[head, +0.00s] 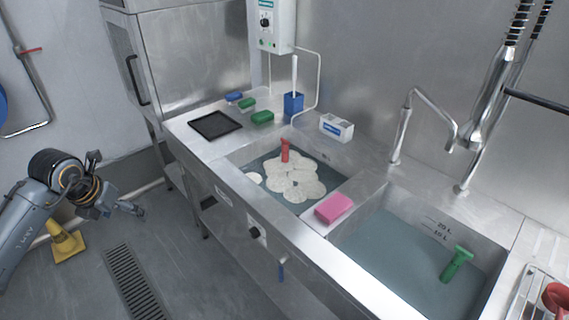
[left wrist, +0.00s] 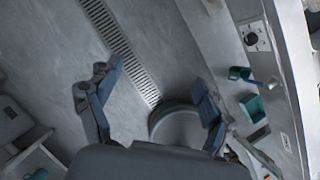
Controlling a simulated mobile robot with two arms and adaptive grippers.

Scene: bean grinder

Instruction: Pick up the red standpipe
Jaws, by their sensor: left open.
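The red standpipe (head: 285,151) stands upright in the left sink basin, at its back left, with its lower end hidden by white round shapes (head: 293,182) in the water. My left gripper (head: 132,208) is to the left of the sink unit, over the floor, well apart from the standpipe. In the left wrist view its two fingers (left wrist: 154,95) are spread wide with nothing between them. The standpipe does not show clearly in the left wrist view. My right gripper is not in view.
A green standpipe (head: 456,263) leans in the right basin. A pink sponge (head: 333,208) lies on the divider between basins. A black tray (head: 215,125), blue holder (head: 293,104) and white box (head: 337,127) sit around the left basin. A faucet (head: 404,130) rises behind. A yellow sign (head: 65,242) stands on the floor.

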